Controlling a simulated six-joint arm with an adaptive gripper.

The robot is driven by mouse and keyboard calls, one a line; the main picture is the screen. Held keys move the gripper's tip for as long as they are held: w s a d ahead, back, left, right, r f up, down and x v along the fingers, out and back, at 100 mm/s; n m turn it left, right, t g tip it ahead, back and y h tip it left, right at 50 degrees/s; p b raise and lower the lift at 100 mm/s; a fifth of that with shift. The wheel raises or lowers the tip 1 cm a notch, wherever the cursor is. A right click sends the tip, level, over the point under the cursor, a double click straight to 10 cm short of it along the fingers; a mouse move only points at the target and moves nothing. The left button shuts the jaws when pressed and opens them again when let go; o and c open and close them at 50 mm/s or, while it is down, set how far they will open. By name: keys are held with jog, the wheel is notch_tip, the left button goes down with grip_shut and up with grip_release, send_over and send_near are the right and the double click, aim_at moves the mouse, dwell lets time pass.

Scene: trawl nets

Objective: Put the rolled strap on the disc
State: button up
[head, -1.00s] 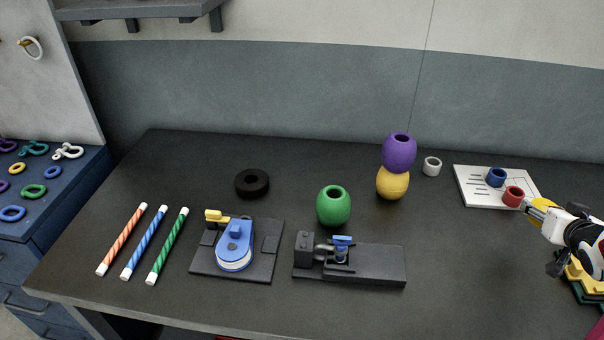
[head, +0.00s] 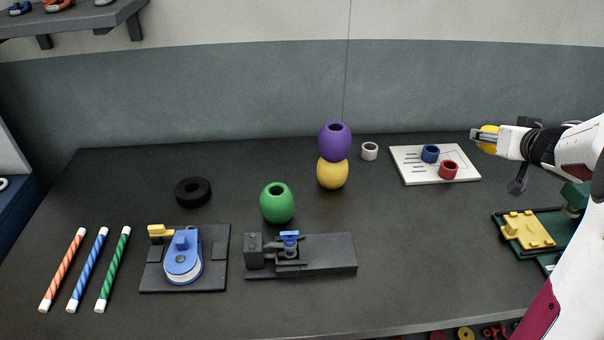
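A thick black disc (head: 193,192) with a central hollow lies flat on the dark worktop at the left, behind the blue block tool. My gripper (head: 484,136) is raised at the right, near the white board. It is shut on a rounded yellow thing, which I take for the rolled strap (head: 489,146). The fingers partly cover it, and its exact shape is hard to tell. It is clear of the worktop and far to the right of the disc.
A purple float (head: 335,142) is stacked on a yellow float (head: 333,174), with a green float (head: 277,203) to the left. A white ring (head: 370,151), a white board (head: 434,170) with blue and red rings, and a black clamp base (head: 325,256) occupy the middle.

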jog(key=shift+r, duration=0.45)
jog(key=w+a+n+y, duration=0.3)
jog(key=w+a, duration=0.2)
jog(key=a, duration=0.8)
jog(key=w+a+r+n+g+y, duration=0.15)
jog(key=w+a, duration=0.45)
jog(key=a, duration=0.7)
jog(key=w+a+n+t+y, duration=0.1)
jog(key=w+a+n+y, duration=0.3)
jog(key=a, duration=0.9)
jog(key=s+a+f+n+g+y, duration=0.1)
jog(key=s+a+n+g+y, duration=0.1)
jog(key=a, duration=1.4)
jog(key=s+a+n+g+y, duration=0.2)
jog(key=a+n+g, duration=0.1)
jog(key=a, duration=1.3)
notch_tip(320, 180, down, 11)
jog(key=shift+f, duration=0.15)
jog(key=shift+f, duration=0.15)
